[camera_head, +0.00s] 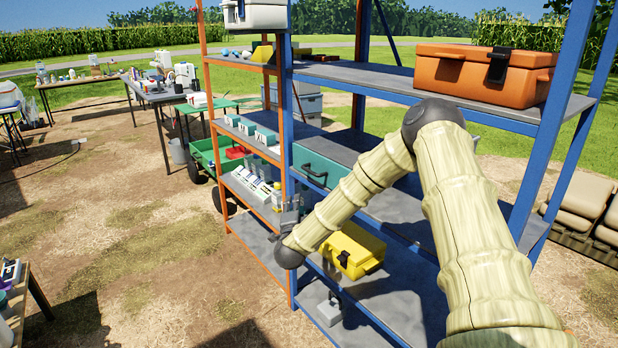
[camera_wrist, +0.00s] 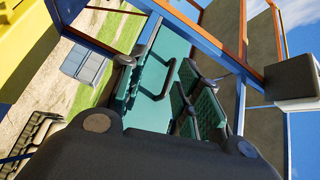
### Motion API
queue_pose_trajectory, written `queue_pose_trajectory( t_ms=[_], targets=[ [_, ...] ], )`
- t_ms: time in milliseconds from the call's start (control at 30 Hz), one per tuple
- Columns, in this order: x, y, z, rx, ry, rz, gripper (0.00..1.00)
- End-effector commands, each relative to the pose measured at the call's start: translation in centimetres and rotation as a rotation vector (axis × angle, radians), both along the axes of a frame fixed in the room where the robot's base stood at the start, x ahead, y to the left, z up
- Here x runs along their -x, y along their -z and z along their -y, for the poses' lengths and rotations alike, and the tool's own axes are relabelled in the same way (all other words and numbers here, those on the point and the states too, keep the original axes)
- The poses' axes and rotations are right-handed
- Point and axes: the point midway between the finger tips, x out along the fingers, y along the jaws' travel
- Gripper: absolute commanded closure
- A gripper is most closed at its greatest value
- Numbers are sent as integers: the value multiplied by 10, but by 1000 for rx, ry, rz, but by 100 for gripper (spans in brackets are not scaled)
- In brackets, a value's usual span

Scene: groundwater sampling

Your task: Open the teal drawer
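The teal drawer (camera_head: 325,160) sits on a middle shelf of the blue-framed rack, its front facing left with a dark bar handle (camera_head: 314,176). It looks shut. In the wrist view the teal drawer front (camera_wrist: 172,45) fills the middle, and its dark handle (camera_wrist: 172,82) shows between my fingers. My gripper (camera_wrist: 160,78) is open and empty, with its fingers spread apart. In the head view my gripper (camera_head: 289,212) is small and partly hidden by the arm, just below and left of the handle. I cannot tell whether the fingers touch the handle.
An orange toolbox (camera_head: 482,75) stands on the upper shelf. A yellow case (camera_head: 350,250) sits on a lower shelf below my arm. Bottles and boxes (camera_head: 252,182) fill the orange-framed rack beside it. Open dirt ground (camera_head: 150,250) lies to the left.

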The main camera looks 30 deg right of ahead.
Motion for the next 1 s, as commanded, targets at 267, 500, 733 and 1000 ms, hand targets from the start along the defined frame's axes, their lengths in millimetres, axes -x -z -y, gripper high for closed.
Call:
queue_pose_trajectory(
  t_ms=[267, 500, 733, 1000],
  targets=[
    [-8, -44, 47, -46, 103, 147, 66],
    [-29, -49, 65, -44, 103, 148, 66],
    [-58, -53, 89, -44, 101, 147, 66],
    [-82, -56, 108, -46, 100, 145, 66]
  ],
)
